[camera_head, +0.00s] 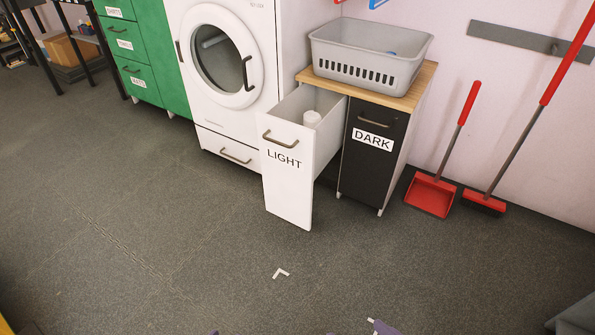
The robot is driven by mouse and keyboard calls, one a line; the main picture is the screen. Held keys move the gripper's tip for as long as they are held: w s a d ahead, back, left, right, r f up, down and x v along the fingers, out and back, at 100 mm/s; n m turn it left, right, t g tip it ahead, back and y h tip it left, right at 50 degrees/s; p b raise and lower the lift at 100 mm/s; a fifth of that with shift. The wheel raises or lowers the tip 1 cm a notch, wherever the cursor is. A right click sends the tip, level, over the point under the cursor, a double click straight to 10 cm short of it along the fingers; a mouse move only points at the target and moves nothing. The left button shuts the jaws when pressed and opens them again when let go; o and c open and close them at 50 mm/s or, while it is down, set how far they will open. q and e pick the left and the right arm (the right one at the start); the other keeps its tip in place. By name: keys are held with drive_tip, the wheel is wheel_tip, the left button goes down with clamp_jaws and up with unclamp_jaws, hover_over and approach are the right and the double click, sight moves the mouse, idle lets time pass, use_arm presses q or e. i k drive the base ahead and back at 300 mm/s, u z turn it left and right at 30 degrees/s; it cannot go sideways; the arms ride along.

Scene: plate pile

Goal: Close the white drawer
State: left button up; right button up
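The white drawer (288,178), labelled LIGHT, is a tall pull-out front with a bronze handle (281,139). It stands pulled out from the cabinet under the wooden top (412,93). Neither of my grippers can be clearly made out. Only small purple slivers show at the bottom edge, too cut off to identify, and nothing touches the white drawer.
A grey basket (370,58) sits on the cabinet top. A white washing machine (225,75) and green drawers (150,60) stand to the left. A red dustpan (431,194) and broom (485,202) lean on the right wall. The floor before the drawer is mostly clear.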

sight(293, 155)
drive_tip(key=z, duration=0.15)
drive_tip(key=i, duration=1)
drive_tip(key=z, duration=0.3)
